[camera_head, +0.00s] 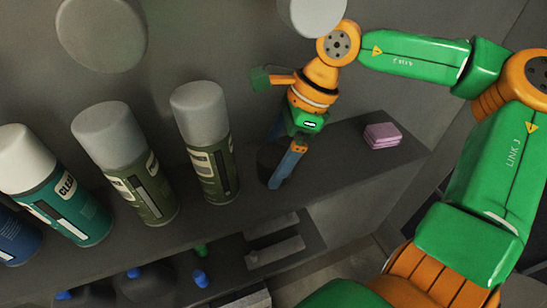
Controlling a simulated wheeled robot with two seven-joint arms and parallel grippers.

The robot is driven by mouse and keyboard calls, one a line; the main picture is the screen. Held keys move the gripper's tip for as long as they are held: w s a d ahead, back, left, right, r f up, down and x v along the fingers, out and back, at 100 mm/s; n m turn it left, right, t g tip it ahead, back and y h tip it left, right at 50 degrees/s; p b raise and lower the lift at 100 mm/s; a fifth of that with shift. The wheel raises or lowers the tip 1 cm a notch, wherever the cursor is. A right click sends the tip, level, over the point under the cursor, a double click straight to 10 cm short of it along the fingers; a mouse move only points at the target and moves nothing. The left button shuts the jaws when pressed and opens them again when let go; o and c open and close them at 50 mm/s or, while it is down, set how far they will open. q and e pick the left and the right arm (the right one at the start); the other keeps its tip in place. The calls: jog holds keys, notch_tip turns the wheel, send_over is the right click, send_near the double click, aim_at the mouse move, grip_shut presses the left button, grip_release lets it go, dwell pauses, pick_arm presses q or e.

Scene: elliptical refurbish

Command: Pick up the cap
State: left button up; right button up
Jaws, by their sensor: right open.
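A dark, short round thing (268,162), which looks like the cap, stands on the grey shelf (345,155) right of the spray cans. My right gripper (280,178) points down in front of it and hides part of it. Its blue fingers overlap the dark thing's right side in the picture, and I cannot tell whether they touch it. The right gripper is open. My left gripper is not in view.
Several spray cans with grey or white tops stand to the left, the nearest a green-grey can (209,145). A pink stack of sponges (382,135) lies at the shelf's right end. Blue-capped dark containers (148,283) sit on a lower shelf.

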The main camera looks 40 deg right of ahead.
jog(key=shift+s+a+r, duration=0.1)
jog(key=shift+s+a, duration=0.05)
jog(key=shift+s, duration=0.05)
jog(key=c, duration=1.1)
jog(key=shift+o, duration=0.2)
jog(key=shift+w, duration=0.1)
